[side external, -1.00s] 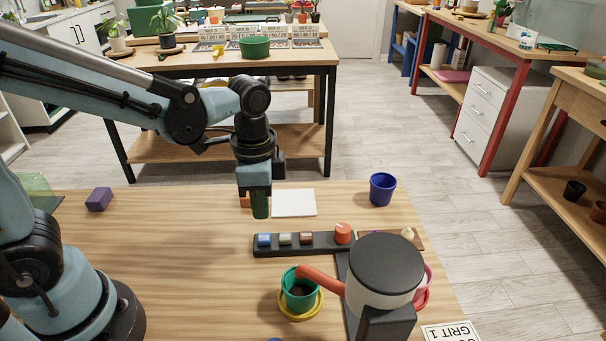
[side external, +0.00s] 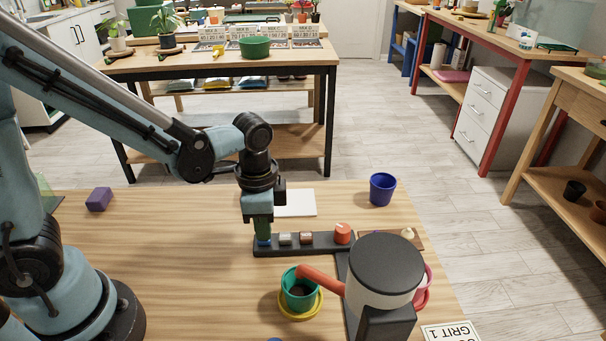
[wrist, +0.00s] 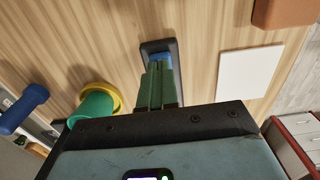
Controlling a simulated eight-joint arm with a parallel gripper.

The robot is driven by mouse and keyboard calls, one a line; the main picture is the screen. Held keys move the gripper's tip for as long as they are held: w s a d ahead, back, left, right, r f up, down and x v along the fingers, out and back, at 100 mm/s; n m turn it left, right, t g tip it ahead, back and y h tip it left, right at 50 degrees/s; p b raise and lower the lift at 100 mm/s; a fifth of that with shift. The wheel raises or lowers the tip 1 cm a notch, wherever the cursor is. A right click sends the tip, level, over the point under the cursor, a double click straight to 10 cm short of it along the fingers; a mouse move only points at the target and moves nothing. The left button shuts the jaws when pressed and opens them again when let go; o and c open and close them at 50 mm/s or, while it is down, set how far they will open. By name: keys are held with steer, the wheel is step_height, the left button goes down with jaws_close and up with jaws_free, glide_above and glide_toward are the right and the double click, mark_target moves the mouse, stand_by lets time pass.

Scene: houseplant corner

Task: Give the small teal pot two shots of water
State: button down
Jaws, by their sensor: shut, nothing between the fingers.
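The small teal pot (side external: 299,290) stands upright on a yellow saucer (side external: 318,303), with dark soil inside. The red-orange spout (side external: 320,281) of a black-lidded dispenser (side external: 385,270) reaches over its rim; no water shows. A dark button bar (side external: 325,247) runs behind, with a blue button (side external: 264,240) at its left end. My gripper (side external: 263,236) is shut and empty, pointing down at the blue button, its tips at or just above it; contact cannot be told. The wrist view shows the green fingers (wrist: 160,78) together over the blue button (wrist: 160,57) and the teal pot (wrist: 92,108) left.
The bar also carries a pale button (side external: 285,239), a brown button (side external: 305,238) and a red-orange knob (side external: 343,233). A white card (side external: 298,204) lies behind it. A blue pot (side external: 382,189) stands back right, a purple block (side external: 99,199) far left. The left-middle tabletop is clear.

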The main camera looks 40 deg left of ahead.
steer(key=shift+f, duration=1)
step_height(320, 180, up, 14)
steer(key=shift+r, duration=0.2)
stand_by(0.8)
steer(key=s+a+f+n+t, duration=0.1)
steer(key=s+a+n+t, duration=0.1)
steer(key=a+n+t, duration=0.4)
steer(key=n+t, duration=0.1)
steer(key=n, duration=0.2)
steer(key=shift+a+f, duration=0.25)
steer(key=shift+f, duration=0.15)
steer(key=c, duration=1.8)
jaws_free()
